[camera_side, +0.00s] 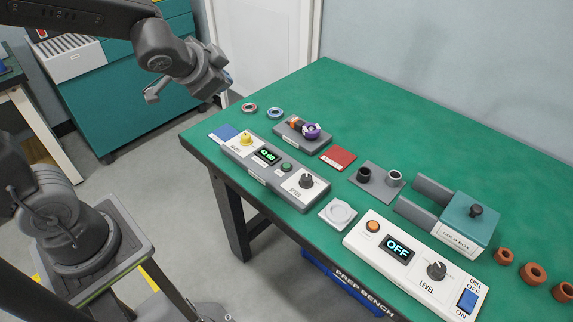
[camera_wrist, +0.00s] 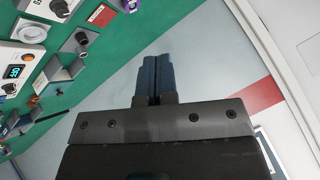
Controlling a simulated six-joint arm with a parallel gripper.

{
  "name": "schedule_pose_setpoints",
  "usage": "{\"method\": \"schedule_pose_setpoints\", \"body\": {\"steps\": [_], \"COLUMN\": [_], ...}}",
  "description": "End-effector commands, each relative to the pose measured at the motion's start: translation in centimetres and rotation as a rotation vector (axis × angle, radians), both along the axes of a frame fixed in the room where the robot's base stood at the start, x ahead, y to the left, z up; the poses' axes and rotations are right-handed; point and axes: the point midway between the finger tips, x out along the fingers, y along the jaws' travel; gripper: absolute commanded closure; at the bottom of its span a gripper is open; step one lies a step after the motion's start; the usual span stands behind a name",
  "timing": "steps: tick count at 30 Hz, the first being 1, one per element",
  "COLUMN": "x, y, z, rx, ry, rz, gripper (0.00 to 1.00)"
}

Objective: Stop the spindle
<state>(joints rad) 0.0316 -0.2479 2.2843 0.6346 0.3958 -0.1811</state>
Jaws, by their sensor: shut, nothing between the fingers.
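The long grey control box (camera_side: 272,172) lies along the near left edge of the green bench. My gripper (camera_side: 226,82) is up in the air beyond the bench's left end, clear of everything. In the wrist view its two dark fingers (camera_wrist: 157,72) are together and empty.
A white panel (camera_side: 416,270) with an orange button, a display reading OFF, a LEVEL knob and a blue switch stands at the front right. A cold box (camera_side: 468,222), clay-coloured rings (camera_side: 533,273), a red pad (camera_side: 338,158) and a white dish (camera_side: 338,214) are nearby.

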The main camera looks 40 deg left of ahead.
Motion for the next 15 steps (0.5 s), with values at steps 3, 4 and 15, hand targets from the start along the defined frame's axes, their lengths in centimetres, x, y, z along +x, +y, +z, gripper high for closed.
{"method": "schedule_pose_setpoints", "body": {"steps": [3,4,15], "x": [3.7,4.6,10.5], "y": [-0.7,-0.9,-5.6], "z": [-1.9,-2.4,-11.0], "rx": [0.069,0.082,0.127], "ry": [-0.029,-0.036,-0.029], "rz": [-0.136,-0.174,-0.662], "gripper": [1.00,1.00,1.00]}}
